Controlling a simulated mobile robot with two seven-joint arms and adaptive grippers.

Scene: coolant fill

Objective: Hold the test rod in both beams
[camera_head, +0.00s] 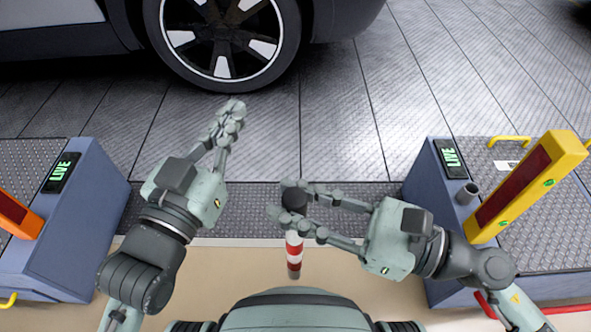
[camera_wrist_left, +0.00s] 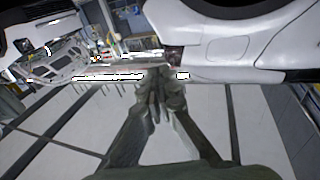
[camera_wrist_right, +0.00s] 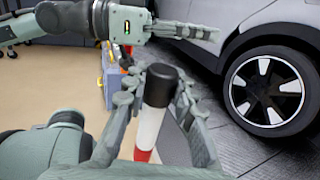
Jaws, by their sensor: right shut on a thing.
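The test rod (camera_head: 293,250) has red and white bands and a black end. My right gripper (camera_head: 285,203) is shut on it near the black end, and the rod hangs down in front of me. In the right wrist view the rod (camera_wrist_right: 148,130) stands between the fingers. My left gripper (camera_head: 232,108) is empty, to the left of the rod and nearer the car; its fingertips meet in the left wrist view (camera_wrist_left: 158,78). A yellow post (camera_head: 528,187) with a dark red window stands at right. An orange post (camera_head: 18,214) stands at left, partly cut off.
Blue-grey cabinets with green LIVE displays stand at left (camera_head: 62,170) and right (camera_head: 451,158). The right one has a dark round holder (camera_head: 467,193). A car wheel (camera_head: 224,40) is ahead. The metal floor (camera_head: 340,120) between is clear.

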